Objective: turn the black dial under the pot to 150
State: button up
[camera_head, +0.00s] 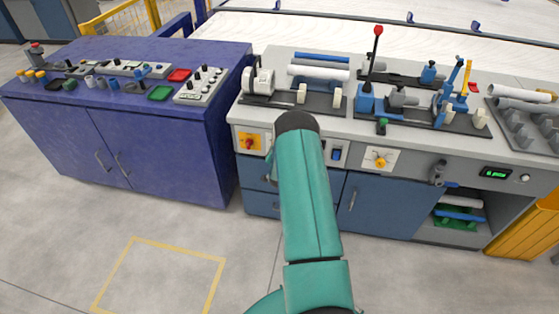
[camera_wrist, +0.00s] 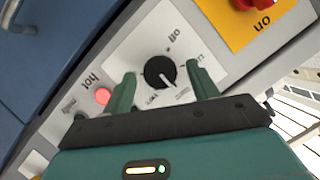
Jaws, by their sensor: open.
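The black dial (camera_wrist: 159,72) sits on a pale plate on the grey front panel in the wrist view. A white mark on it points toward the lower right of the picture. Print around it appears upside down, including "off"; the smaller marks are too blurred to read surely. My gripper (camera_wrist: 163,77) is open, with one green finger on each side of the dial. I cannot tell whether either finger touches it. In the head view my arm hides the dial and my gripper. I cannot make out a pot.
A lit red lamp (camera_wrist: 102,96) is beside the word "hot". A red knob on a yellow plate (camera_wrist: 264,22) is near the upper right. In the head view, a workbench (camera_head: 345,128) holds pipes and clamps, and a blue cabinet (camera_head: 150,150) stands to its left.

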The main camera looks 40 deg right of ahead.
jog(key=v, duration=1.3)
jog(key=shift+w+r, duration=0.1)
jog(key=shift+r, duration=0.05)
